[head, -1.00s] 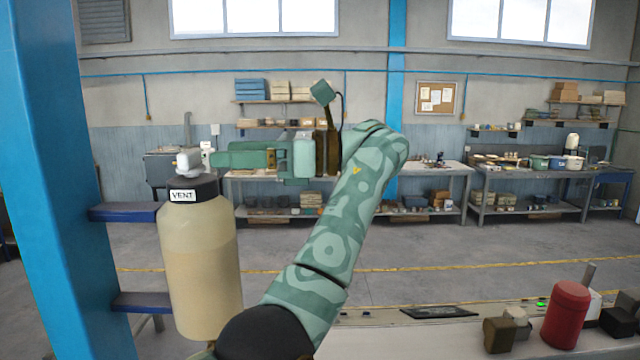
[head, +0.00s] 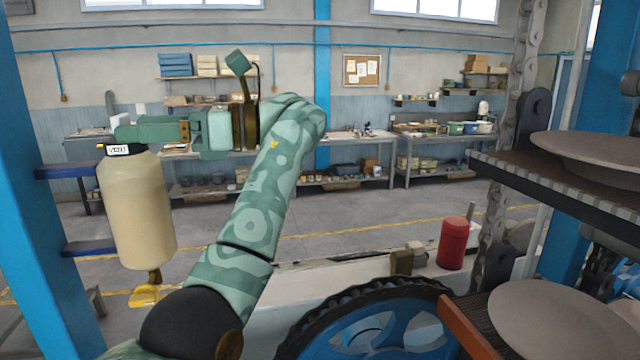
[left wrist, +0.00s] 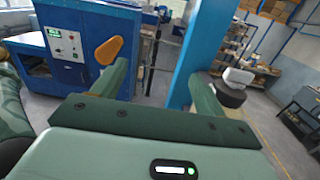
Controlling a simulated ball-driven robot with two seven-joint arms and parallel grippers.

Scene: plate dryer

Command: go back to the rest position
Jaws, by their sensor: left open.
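My left gripper (head: 150,132) is up at the left of the head view, pointing left on its green patterned arm. Its fingers overlap the top of the cream tank (head: 138,210) labelled VENT; I cannot tell whether they touch it. In the left wrist view the two green fingers stand wide apart around empty space (left wrist: 160,88). A black cap with a white fitting (left wrist: 236,86) shows by the right finger, and an orange piece (left wrist: 108,53) by the left one. My right gripper is not in view.
A blue post (head: 40,180) stands left of the tank. At the right are a blue toothed wheel (head: 375,335), grey plates (head: 565,325) on racks and a hanging chain (head: 525,60). A red canister (head: 453,243) stands on the bench. Work tables line the back wall.

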